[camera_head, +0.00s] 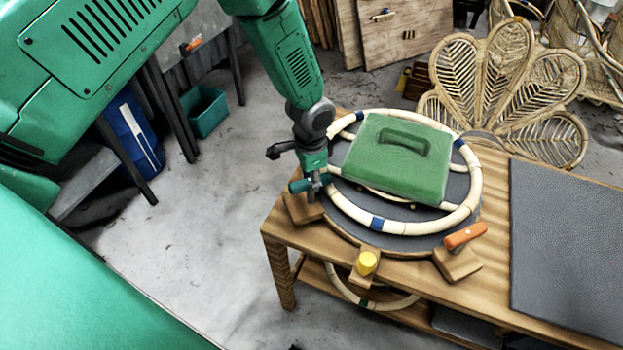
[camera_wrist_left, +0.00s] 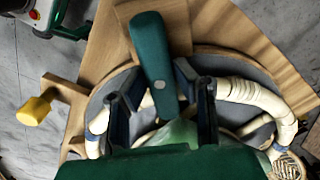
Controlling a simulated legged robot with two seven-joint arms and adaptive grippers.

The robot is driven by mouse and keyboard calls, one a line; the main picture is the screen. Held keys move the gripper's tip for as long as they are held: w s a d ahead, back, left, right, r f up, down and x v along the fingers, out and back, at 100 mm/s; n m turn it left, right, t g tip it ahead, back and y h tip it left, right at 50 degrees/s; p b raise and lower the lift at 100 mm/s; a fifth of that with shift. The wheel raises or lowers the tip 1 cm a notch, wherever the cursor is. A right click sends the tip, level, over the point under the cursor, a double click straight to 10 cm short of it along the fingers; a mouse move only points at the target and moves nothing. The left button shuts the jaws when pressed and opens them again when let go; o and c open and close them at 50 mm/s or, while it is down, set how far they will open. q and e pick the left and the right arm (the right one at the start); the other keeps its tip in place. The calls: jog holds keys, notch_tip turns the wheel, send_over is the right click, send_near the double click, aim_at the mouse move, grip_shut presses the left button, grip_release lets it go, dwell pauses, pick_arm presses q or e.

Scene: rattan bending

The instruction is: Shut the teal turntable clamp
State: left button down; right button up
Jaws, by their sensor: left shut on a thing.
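The teal turntable clamp (camera_head: 298,186) sits on a wooden block at the left edge of the round turntable (camera_head: 345,238). Its teal lever also shows in the left wrist view (camera_wrist_left: 151,45), reaching back between my fingers. My left gripper (camera_head: 314,187) is at this clamp from above, and its fingers (camera_wrist_left: 160,100) are shut on the teal lever. The fingers hide part of the lever and the clamp's pivot. A pale rattan ring (camera_head: 466,195) with blue bands lies on the turntable. My right gripper is not in view.
A green block with a handle slot (camera_head: 375,172) lies inside the ring. A yellow clamp (camera_head: 367,263) and an orange clamp (camera_head: 465,235) stand along the turntable's front. A dark mat (camera_head: 570,250) covers the table's right side. A fan-shaped rattan back (camera_head: 500,70) stands behind.

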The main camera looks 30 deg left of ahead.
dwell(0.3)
pick_arm(q)
jog(key=c, duration=1.3)
grip_release()
jog(key=shift+r, duration=0.2)
notch_tip(320, 180, up, 12)
jog(key=shift+f, duration=0.25)
